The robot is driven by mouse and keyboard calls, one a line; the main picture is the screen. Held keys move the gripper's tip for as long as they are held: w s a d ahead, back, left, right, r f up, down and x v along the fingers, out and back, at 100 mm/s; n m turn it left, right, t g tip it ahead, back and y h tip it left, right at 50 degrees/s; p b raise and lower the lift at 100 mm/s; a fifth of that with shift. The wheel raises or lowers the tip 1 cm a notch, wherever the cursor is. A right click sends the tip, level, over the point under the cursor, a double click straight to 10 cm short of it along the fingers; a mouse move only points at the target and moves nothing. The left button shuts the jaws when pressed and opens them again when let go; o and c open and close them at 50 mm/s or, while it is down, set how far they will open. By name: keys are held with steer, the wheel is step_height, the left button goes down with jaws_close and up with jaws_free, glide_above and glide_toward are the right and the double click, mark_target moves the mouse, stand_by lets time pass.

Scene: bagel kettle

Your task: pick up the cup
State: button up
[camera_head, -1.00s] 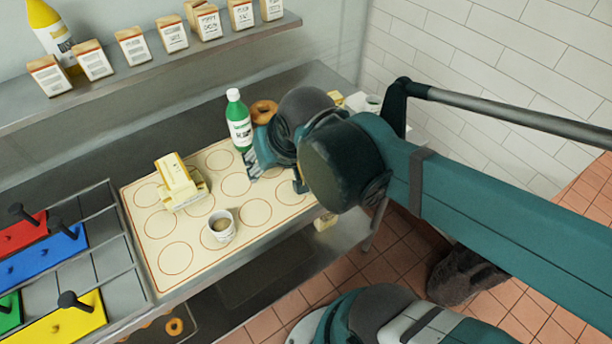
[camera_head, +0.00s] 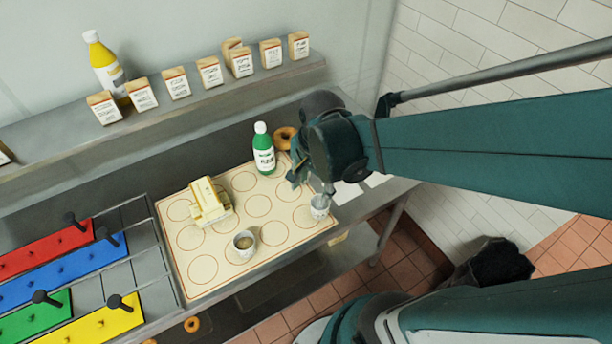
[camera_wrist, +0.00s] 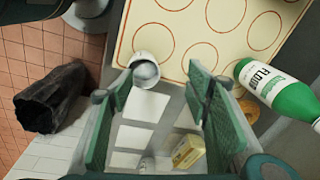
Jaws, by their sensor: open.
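A white cup (camera_head: 320,206) stands at the right corner of the cream mat in the head view. It also shows in the wrist view (camera_wrist: 145,70), just past the fingertips and nearer the left finger. My gripper (camera_head: 311,184) is open and empty above and beside this cup; its two green fingers are spread apart in the wrist view (camera_wrist: 160,88). I cannot tell whether a finger touches the cup. A second cup (camera_head: 245,244), pale with brownish contents, stands upright on the mat's front part, away from my gripper.
A yellow block-like object (camera_head: 209,203) lies on the mat (camera_head: 200,270). Coloured panels with black knobs (camera_head: 62,270) are at left. A shelf (camera_head: 190,112) with boxes runs behind.

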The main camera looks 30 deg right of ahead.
mark_target(320, 195)
steer(key=shift+s+d+r+m+g+p, duration=0.1)
steer(key=shift+s+d+m+g+p, duration=0.3)
steer(key=shift+m+p, duration=0.5)
steer(key=shift+s+d+m+g+p, duration=0.35)
steer(key=shift+m+p, duration=0.3)
steer(key=shift+m, duration=0.35)
steer(key=shift+f+b, duration=0.3)
steer(key=shift+f, duration=1.05)
steer(key=shift+f, duration=0.1)
steer(key=shift+s+d+f+b, duration=0.1)
steer(key=shift+f+b, duration=0.55)
steer(key=shift+f, duration=1.85)
steer(key=c, duration=1)
